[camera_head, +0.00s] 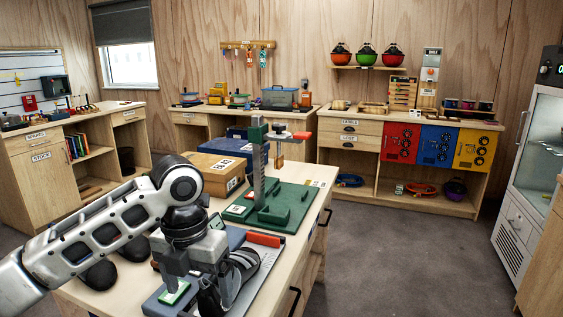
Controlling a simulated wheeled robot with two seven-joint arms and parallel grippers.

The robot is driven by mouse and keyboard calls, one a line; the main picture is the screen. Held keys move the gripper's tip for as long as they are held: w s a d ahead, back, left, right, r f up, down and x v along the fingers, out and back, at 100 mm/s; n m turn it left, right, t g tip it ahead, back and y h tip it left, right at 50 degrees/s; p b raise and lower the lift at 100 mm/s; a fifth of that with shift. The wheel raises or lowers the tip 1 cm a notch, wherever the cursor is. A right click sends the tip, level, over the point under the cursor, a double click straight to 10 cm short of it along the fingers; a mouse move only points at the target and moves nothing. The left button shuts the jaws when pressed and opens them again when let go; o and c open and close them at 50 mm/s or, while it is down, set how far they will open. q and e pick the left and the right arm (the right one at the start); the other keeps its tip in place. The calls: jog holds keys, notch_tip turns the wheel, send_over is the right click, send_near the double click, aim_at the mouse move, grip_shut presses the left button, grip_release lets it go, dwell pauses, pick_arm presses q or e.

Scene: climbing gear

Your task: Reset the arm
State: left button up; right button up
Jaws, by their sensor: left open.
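My left arm (110,225) comes in from the left over the near wooden table. My left gripper (195,285) points down at the table's front part, with its jaws open. One finger is close above a green-and-white piece (174,293) on a blue-grey block (160,303); I cannot tell if they touch. A black climbing shoe (228,280) is beside the gripper and partly hidden by it. My right gripper is not in view.
On the table (309,237), a green stand (270,205) with a tall post rises behind the gripper. A cardboard box (215,173) is left of it. Dark rounded items (98,275) lie under my arm. The grey floor (385,260) to the right is clear.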

pick_arm(q)
jog(key=s+d+f+n+t+h, duration=0.1)
jog(key=s+d+f+n+h, duration=0.1)
jog(key=s+d+f+n, duration=0.4)
jog(key=s+d+f+n+t+h, duration=0.1)
jog(key=s+f+n, duration=0.2)
jog(key=f+n, duration=0.5)
jog(key=s+a+f+n+t+y, duration=0.1)
jog(key=s+a+f+n+y, duration=0.1)
jog(key=s+a+n, duration=0.7)
jog(key=s+a+f+n+t+y, duration=0.15)
jog(key=s+a+n, duration=0.3)
jog(key=n, duration=0.95)
jog(key=w+d+f+t+h, duration=0.3)
jog(key=w+d+f+t, duration=0.2)
jog(key=f, duration=0.3)
jog(key=shift+w+d+m+t, duration=0.3)
jog(key=shift+w+d+t, duration=0.05)
jog(key=shift+w, duration=0.15)
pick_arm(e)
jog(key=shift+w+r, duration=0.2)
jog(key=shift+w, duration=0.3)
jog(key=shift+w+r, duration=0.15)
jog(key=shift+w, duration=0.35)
